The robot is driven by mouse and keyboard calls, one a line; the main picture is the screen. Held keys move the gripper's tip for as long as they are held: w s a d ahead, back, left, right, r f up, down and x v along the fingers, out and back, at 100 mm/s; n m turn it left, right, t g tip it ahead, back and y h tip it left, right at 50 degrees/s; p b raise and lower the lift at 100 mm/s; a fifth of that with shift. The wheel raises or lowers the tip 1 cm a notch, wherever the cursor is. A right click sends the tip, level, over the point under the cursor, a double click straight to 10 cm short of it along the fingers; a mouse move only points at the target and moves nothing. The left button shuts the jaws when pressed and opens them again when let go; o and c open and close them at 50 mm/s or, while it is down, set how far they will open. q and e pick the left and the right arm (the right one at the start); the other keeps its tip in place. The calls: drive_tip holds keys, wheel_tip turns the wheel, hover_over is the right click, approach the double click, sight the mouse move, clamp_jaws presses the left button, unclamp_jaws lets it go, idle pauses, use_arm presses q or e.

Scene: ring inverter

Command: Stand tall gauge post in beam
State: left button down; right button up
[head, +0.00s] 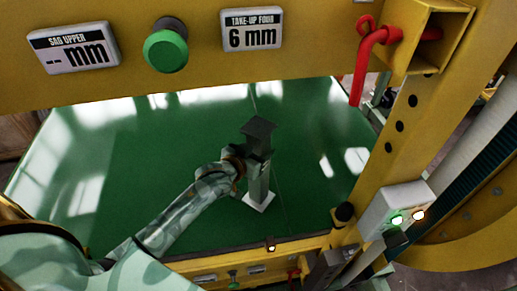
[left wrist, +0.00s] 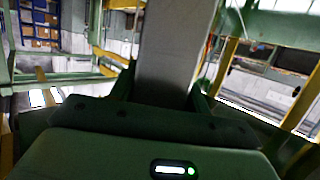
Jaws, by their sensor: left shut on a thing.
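The tall gauge post (head: 257,183) is a grey upright column with a dark square top plate (head: 259,127) and a pale base plate (head: 259,202). It stands roughly upright over the green surface; I cannot tell whether its base touches it. My left gripper (head: 254,163) is shut around the post's upper part, below the top plate. In the left wrist view the post (left wrist: 175,50) rises between the two fingers (left wrist: 163,92). A yellow upper beam (head: 200,75) crosses the front, with a lower yellow beam (head: 215,262) below. My right gripper does not show.
The glossy green surface (head: 130,150) is clear around the post. The upper beam carries a "SAG UPPER -- mm" display (head: 73,48), a green knob (head: 166,48) and a "TAKE-UP FOUR 6 mm" display (head: 251,30). A red hook (head: 362,75) and lamp box (head: 395,208) are at right.

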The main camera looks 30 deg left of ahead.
use_arm(q)
drive_tip(key=shift+f, duration=0.3)
drive_tip(key=c, duration=0.7)
unclamp_jaws()
drive_tip(key=shift+o, duration=0.5)
drive_tip(key=shift+f, duration=0.1)
drive_tip(key=shift+s, duration=0.1)
drive_tip(key=p+v, duration=0.1)
drive_tip(key=v, duration=1.5)
